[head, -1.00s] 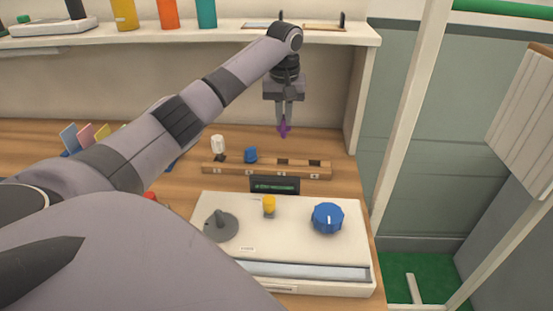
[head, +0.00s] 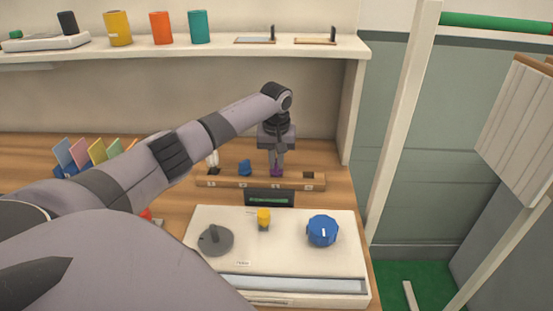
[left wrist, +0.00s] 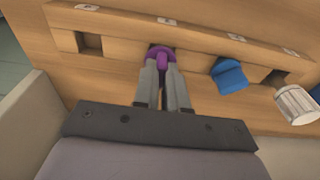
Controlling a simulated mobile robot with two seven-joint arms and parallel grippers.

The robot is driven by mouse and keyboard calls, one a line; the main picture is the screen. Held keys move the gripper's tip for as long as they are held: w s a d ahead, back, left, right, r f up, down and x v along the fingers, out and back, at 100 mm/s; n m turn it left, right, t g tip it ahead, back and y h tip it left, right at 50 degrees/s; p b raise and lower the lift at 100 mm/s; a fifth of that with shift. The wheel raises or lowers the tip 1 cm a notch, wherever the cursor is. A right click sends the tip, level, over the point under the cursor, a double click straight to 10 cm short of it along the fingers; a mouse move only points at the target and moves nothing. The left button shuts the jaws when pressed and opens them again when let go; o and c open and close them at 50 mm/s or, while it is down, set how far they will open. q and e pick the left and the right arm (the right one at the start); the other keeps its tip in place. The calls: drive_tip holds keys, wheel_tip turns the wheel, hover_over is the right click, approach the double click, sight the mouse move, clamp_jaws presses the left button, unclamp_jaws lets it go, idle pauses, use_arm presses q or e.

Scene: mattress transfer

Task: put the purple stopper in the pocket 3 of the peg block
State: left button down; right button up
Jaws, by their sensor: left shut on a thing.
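The wooden peg block (head: 233,182) lies on the table behind the white panel, with its numbered pockets in a row. My left gripper (head: 276,170) points down over the block. It is shut on the purple stopper (head: 276,174), which is at the third pocket from the left. In the left wrist view the stopper (left wrist: 161,56) sits between the fingertips, at the pocket's dark opening. How deep it is in the pocket I cannot tell. The end pocket beside it (left wrist: 90,43) is empty. My right gripper is not in view.
A blue stopper (head: 245,168) is at the second pocket; a white piece (left wrist: 297,104) is beside the first, open pocket. The white panel (head: 285,258) with a blue knob (head: 322,231) and a yellow piece (head: 264,218) lies in front. A shelf (head: 222,47) runs above.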

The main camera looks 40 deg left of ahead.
sight(276, 174)
use_arm(q)
drive_tip(key=c, duration=1.2)
unclamp_jaws()
drive_tip(key=shift+f, duration=0.1)
drive_tip(key=r, duration=0.8)
drive_tip(key=s+d+r+b, duration=0.1)
drive_tip(key=r, duration=0.3)
drive_tip(key=shift+r, duration=0.15)
